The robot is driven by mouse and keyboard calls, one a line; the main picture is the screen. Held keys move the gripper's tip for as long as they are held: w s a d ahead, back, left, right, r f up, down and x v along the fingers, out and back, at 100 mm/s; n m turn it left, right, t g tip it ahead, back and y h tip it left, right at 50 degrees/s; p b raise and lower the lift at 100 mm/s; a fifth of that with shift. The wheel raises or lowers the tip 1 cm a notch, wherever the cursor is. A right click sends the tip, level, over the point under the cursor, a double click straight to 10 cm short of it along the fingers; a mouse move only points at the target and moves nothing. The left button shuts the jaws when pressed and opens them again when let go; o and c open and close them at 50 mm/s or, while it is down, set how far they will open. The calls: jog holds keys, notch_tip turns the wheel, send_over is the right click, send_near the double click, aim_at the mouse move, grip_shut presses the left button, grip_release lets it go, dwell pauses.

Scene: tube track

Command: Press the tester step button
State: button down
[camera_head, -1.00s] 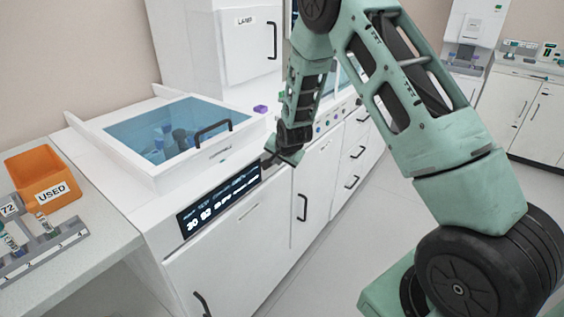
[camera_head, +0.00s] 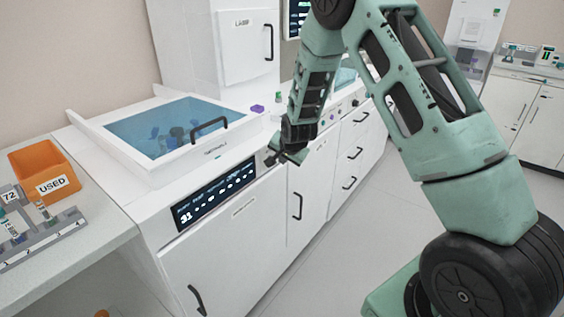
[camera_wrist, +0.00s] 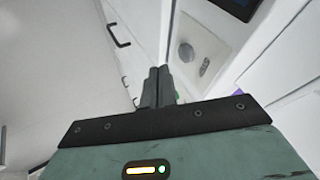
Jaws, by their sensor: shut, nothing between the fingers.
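The tester is a white cabinet (camera_head: 140,190) with a blue-tinted lid and a dark display (camera_head: 215,192) on its front. In the wrist view, a round grey button (camera_wrist: 186,52) sits on the white front panel beside a small label, too blurred to read. The display (camera_wrist: 238,6) shows at the upper right there. My gripper (camera_head: 270,158) is just right of the display in the head view. In the wrist view, its fingers (camera_wrist: 158,74) are shut together and empty, with their tips left of and below the button in the picture. Contact with the panel cannot be told.
An orange bin marked USED (camera_head: 45,176) and a grey rack (camera_head: 45,236) with vials stand on the left counter. A purple item (camera_head: 256,109) and a green item (camera_head: 278,97) lie on the cabinet top. The floor at the right front is clear.

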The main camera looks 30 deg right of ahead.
jog(key=v, duration=0.8)
jog(key=shift+s+r+b, duration=0.15)
jog(key=shift+s+b, duration=0.1)
jog(key=shift+b, duration=0.1)
jog(key=shift+d, duration=0.15)
jog(key=s+a+r+n+g+y, duration=0.25)
jog(key=s+a+n, duration=0.25)
jog(key=s+a, duration=0.45)
jog(key=s+a+r+n+g+y, duration=0.25)
jog(key=s+a+n, duration=0.35)
jog(key=a, duration=0.7)
jog(key=s+a+r+n+g+h, duration=0.1)
jog(key=s+n, duration=0.3)
jog(key=s, duration=0.6)
jog(key=s+a+r+n+g+h+p, duration=0.1)
jog(key=s+a+r+n, duration=0.1)
jog(key=s, duration=0.8)
jog(key=a+n, duration=0.1)
jog(key=n, duration=0.1)
jog(key=shift+n, duration=0.3)
jog(key=shift+w, duration=0.15)
